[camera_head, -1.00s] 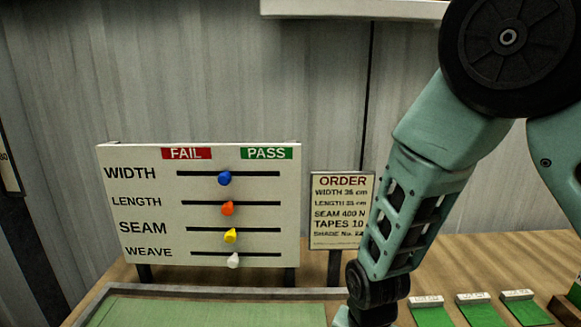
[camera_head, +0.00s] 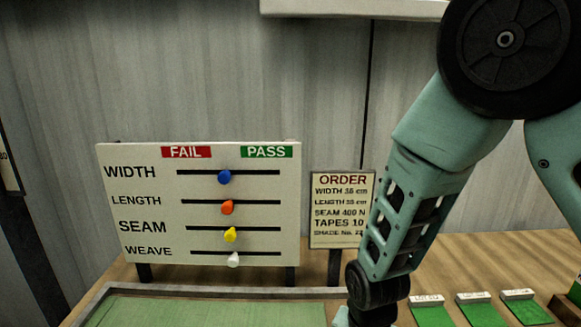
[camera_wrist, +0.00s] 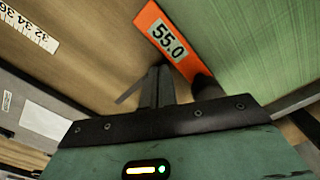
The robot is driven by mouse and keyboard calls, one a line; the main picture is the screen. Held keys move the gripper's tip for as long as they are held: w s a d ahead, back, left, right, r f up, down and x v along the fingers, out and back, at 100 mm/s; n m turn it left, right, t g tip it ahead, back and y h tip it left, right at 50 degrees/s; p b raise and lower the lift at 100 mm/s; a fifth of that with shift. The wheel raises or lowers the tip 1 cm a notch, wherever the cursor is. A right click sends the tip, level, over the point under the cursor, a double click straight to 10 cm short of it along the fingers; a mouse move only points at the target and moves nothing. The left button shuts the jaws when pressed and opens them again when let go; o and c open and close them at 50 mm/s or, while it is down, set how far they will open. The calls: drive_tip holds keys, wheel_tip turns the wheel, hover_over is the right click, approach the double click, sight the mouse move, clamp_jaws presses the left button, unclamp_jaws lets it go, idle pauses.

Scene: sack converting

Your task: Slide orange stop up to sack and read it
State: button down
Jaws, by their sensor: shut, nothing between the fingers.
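The orange stop (camera_wrist: 154,22) shows in the wrist view, with a pale label reading 55.0. Its right edge lies along a green striped sheet (camera_wrist: 255,40) that looks like the sack; I cannot tell if they touch or a thin gap remains. My gripper (camera_wrist: 160,72) is shut and empty, its fingertips just below the stop's label in the picture; contact is unclear. In the head view my gripper is out of frame below my arm, and the stop is not visible. A green surface (camera_head: 200,312) shows at the bottom there.
A FAIL/PASS board (camera_head: 145,215) has blue, orange, yellow and white knobs near mid-slot. An ORDER sign (camera_head: 342,215) stands beside it; its small print is blurred. Green swatches (camera_head: 432,315) lie at right. A ruler (camera_wrist: 28,27) reading 32, 34, 36 lies upper left in the wrist view.

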drive_tip(key=shift+f+b, duration=0.35)
drive_tip(key=shift+f, duration=0.25)
drive_tip(key=shift+s+f+b, duration=0.25)
drive_tip(key=shift+f+b, duration=0.05)
drive_tip(key=shift+f, duration=0.15)
idle(0.5)
drive_tip(key=shift+d, duration=1)
drive_tip(key=shift+w+d+r+p, duration=0.1)
drive_tip(key=shift+d+r+p, duration=0.05)
drive_tip(key=shift+r+p, duration=0.3)
drive_tip(key=shift+w+d+r+p, duration=0.1)
drive_tip(key=shift+d+r+p, duration=0.05)
drive_tip(key=shift+r+p, duration=0.3)
wheel_tip(320, 180, up, 7)
drive_tip(key=p, duration=0.6)
drive_tip(key=shift+a+f, duration=0.2)
drive_tip(key=shift+a, duration=0.15)
